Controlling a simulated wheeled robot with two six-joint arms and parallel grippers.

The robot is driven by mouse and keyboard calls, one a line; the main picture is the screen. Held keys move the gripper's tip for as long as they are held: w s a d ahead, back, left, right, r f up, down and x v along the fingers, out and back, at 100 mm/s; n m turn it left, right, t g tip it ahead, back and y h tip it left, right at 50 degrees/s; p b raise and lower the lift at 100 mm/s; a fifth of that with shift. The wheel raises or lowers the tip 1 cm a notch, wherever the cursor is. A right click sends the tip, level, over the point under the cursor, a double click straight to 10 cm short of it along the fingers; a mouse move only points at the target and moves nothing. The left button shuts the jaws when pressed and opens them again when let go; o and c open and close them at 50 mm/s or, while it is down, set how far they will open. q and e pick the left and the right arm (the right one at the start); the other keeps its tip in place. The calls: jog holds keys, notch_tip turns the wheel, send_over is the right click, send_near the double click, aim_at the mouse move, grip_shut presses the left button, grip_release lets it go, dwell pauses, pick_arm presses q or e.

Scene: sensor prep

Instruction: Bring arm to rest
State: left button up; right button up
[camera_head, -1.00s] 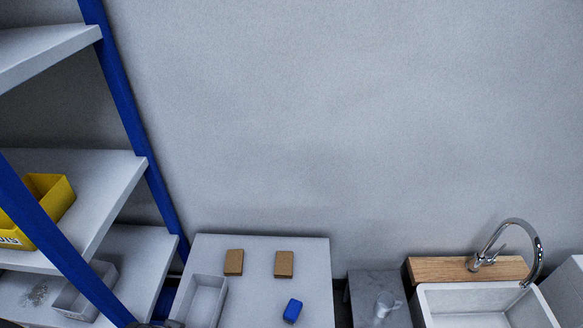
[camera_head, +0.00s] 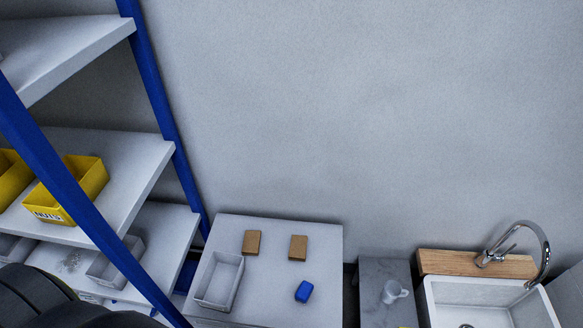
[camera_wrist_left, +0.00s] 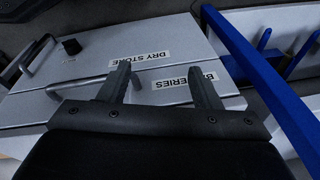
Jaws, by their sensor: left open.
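My left gripper (camera_wrist_left: 162,80) shows in the left wrist view with its two dark fingers spread apart and nothing between them. Behind the fingers are white drawer fronts with the labels "DRY STORE" (camera_wrist_left: 139,60) and "BATTERIES" (camera_wrist_left: 184,79). In the head view only a dark, rounded part of my own arm shows at the lower left corner, in front of the shelf. No gripper fingers show there. My right gripper is in neither view.
A blue-posted shelf (camera_head: 130,154) with yellow bins (camera_head: 92,181) stands at the left. A white table (camera_head: 312,222) holds a tray (camera_head: 238,282), two brown boxes (camera_head: 252,242) and a blue item (camera_head: 304,291).

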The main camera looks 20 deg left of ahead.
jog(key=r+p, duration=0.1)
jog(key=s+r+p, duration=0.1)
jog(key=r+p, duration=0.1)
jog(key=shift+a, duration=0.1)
pick_arm(q)
jog(key=s+d+f+g, duration=0.1)
jog(key=s+f, duration=0.6)
jog(key=s, duration=0.5)
jog(key=shift+s+d, duration=0.15)
jog(key=shift+s, duration=0.15)
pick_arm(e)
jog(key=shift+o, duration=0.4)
